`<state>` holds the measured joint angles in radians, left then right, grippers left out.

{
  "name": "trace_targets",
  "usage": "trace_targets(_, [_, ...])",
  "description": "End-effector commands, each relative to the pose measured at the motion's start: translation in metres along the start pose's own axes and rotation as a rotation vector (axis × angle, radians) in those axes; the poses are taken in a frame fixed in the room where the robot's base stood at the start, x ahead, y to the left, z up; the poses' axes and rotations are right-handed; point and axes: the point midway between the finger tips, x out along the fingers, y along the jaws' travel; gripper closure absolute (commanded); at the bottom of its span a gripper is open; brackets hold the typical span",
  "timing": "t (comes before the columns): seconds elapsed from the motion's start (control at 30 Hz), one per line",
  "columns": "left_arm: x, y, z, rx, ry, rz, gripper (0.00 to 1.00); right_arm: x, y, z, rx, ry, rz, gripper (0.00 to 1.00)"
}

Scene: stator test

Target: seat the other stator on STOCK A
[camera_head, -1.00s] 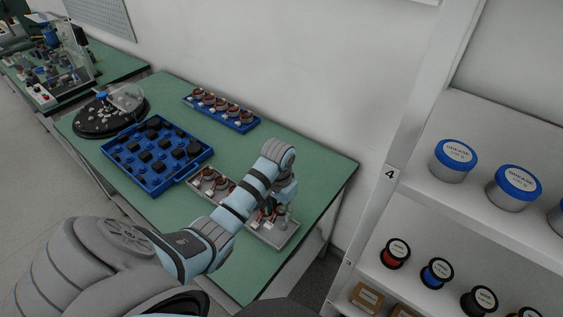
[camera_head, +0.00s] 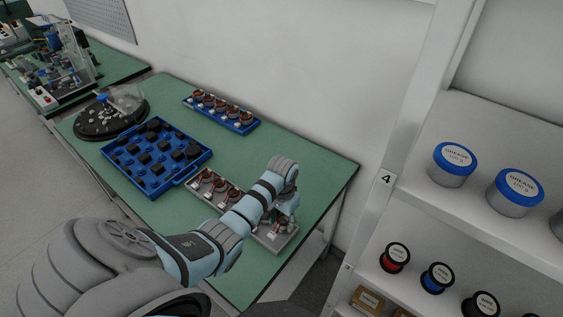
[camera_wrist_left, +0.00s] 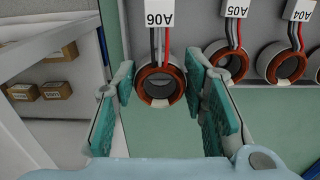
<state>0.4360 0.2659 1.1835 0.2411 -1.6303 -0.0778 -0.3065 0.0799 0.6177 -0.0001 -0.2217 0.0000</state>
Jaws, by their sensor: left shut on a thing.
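My left gripper (camera_head: 281,216) is at the right end of a grey tray (camera_head: 289,243) on the green table. In the left wrist view, its teal fingers (camera_wrist_left: 160,88) are shut on a copper-wound stator ring (camera_wrist_left: 159,101) with red and black leads and a tag reading A06. My arm hides the middle of the grey tray in the head view. I cannot read the name STOCK A anywhere. My right gripper is not in view.
A blue tray (camera_head: 246,128) with several stators lies at the back of the table. A blue crate (camera_head: 158,192) with dark parts and a round black turntable (camera_head: 88,127) stand left. A shelf (camera_head: 455,205) with grease tubs and spools rises at the right.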

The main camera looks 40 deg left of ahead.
Motion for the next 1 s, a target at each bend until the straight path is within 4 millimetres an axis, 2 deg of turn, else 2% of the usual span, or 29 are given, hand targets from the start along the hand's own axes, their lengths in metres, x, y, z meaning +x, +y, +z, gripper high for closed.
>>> trace_targets(0.2, [0.000, 0.000, 0.000, 0.000, 0.000, 0.000, 0.93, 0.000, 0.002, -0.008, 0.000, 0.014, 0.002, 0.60])
trace_targets(1.0, [0.019, -0.001, 0.007, 0.000, 0.000, 0.000, 0.93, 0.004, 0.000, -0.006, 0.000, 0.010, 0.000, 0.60])
